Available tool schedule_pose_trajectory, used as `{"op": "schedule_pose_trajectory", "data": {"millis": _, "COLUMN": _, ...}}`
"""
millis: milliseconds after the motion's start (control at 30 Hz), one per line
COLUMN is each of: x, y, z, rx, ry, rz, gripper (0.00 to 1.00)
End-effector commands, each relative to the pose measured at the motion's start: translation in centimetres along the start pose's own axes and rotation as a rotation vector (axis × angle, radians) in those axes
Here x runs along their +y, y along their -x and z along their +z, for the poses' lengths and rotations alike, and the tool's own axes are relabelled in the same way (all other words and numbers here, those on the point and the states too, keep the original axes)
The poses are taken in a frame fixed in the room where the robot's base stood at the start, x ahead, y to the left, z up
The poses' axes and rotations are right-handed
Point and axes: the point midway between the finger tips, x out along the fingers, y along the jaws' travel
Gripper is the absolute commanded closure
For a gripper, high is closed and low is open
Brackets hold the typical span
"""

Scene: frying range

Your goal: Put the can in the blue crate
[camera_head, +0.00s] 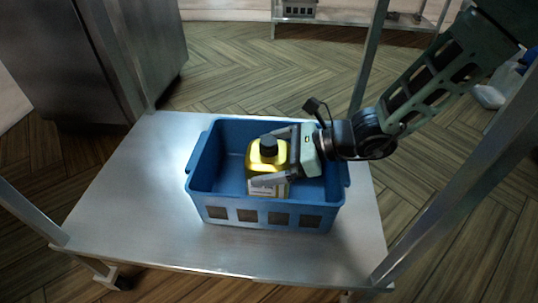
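The can (266,158) is a yellow container with a black cap and a pale label low on its front. It is upright, inside the walls of the blue crate (270,215), near the crate's middle. My gripper (267,158) reaches in from the right, with one finger across the can's near side and the other behind it near the cap. The fingers appear closed on the can. The can's base is hidden, so I cannot tell whether it touches the crate floor.
The crate stands on a metal shelf (135,195) with posts at its corners. Bare shelf lies left of the crate. A steel cabinet (75,60) stands at the back left.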

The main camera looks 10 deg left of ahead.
Motion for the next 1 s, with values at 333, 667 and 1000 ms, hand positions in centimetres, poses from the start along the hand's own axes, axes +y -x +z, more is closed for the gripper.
{"op": "schedule_pose_trajectory", "data": {"millis": 333, "x": 0.0, "y": 0.4, "z": 1.0, "rx": 0.0, "ry": 0.001, "rz": 0.0, "gripper": 0.0}}
{"op": "schedule_pose_trajectory", "data": {"millis": 667, "x": -0.1, "y": 7.0, "z": 1.7, "rx": 0.0, "ry": -0.003, "rz": -0.004, "gripper": 0.0}}
{"op": "schedule_pose_trajectory", "data": {"millis": 1000, "x": 0.0, "y": 12.0, "z": 1.3, "rx": 0.0, "ry": -0.002, "rz": -0.001, "gripper": 0.0}}
